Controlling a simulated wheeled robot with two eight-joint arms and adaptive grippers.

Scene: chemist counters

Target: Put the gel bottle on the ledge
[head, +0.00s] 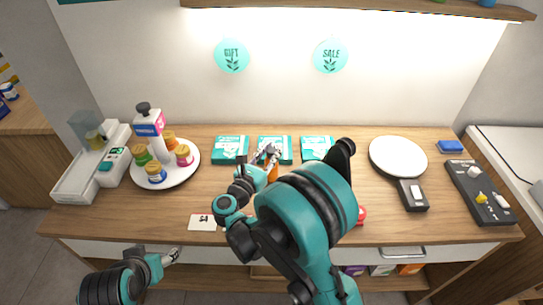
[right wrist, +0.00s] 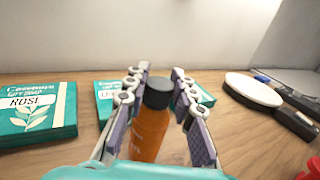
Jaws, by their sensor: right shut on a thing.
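An orange bottle with a black cap, which I take as the gel bottle (head: 273,172), stands upright at the middle of the counter. It also shows between the fingers in the right wrist view (right wrist: 149,132). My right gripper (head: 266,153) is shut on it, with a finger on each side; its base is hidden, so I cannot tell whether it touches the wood. The ledge (head: 360,12) is a wooden shelf on the wall, cut by the top edge of the head view. My left gripper (head: 171,256) is low at the left, in front of the counter and empty; its fingers are too small to judge.
Teal soap boxes (head: 230,149) lie behind the bottle.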

